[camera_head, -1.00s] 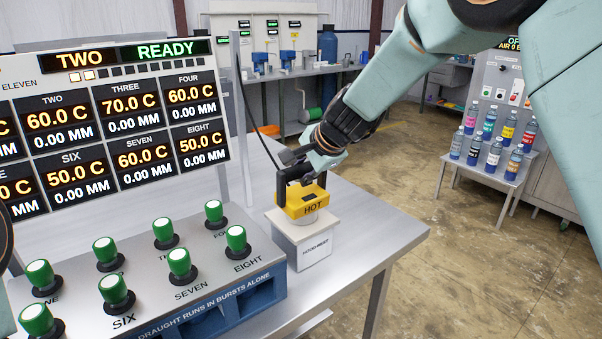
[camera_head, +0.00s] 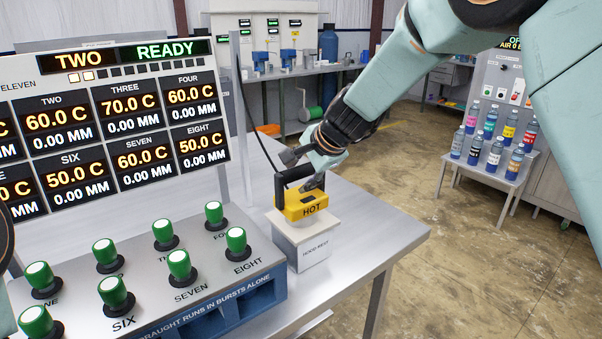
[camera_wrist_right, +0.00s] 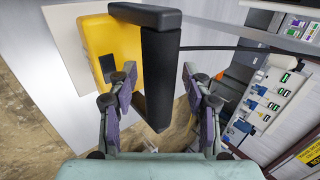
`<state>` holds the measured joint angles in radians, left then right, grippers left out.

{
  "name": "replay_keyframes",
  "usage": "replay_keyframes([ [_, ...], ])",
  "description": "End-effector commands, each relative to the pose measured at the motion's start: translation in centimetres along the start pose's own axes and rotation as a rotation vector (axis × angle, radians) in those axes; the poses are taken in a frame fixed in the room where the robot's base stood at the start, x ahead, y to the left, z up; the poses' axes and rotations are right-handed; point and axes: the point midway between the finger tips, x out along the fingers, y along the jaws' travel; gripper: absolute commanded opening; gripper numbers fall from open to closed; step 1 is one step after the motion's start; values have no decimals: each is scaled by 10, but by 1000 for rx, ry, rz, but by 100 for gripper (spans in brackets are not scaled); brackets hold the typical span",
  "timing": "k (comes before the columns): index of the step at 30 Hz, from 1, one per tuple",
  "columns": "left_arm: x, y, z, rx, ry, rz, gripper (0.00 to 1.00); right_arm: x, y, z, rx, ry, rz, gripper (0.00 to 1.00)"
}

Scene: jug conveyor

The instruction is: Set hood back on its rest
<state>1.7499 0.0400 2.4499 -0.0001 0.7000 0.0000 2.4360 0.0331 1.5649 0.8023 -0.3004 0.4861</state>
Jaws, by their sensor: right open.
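The hood is a yellow block marked HOT with a black handle (camera_head: 305,200). It sits on the white block labelled HOOD REST (camera_head: 309,247), near the right part of the metal table. My right gripper (camera_head: 302,169) is at the handle, above the hood. In the right wrist view the hood (camera_wrist_right: 103,50) is at the upper left, and its black handle bar (camera_wrist_right: 156,80) stands between the two spread fingers of my right gripper (camera_wrist_right: 160,92), with gaps on both sides. My left gripper is not in view.
A black cable runs behind the hood. Bottles stand on a small side table (camera_head: 490,172) at right. The table right of the rest is clear.

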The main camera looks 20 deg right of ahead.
Motion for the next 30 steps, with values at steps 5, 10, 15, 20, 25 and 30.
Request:
replay_keyframes([
  [5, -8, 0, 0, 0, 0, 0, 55, -40, -5, 0, 0, 1, -5, 49],
  [10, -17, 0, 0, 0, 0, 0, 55, -76, -5, 0, 0, 0, -4, 49],
  [15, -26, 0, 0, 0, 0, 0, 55, -105, -4, 0, 1, 0, -3, 49],
  [20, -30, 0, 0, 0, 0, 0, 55, -119, -3, 0, 0, 0, -1, 49],
  [25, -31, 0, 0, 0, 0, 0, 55, -123, -2, 0, -1, 0, -1, 49],
  [30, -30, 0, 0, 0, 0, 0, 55, -117, 5, 0, -9, 3, 12, 49],
])
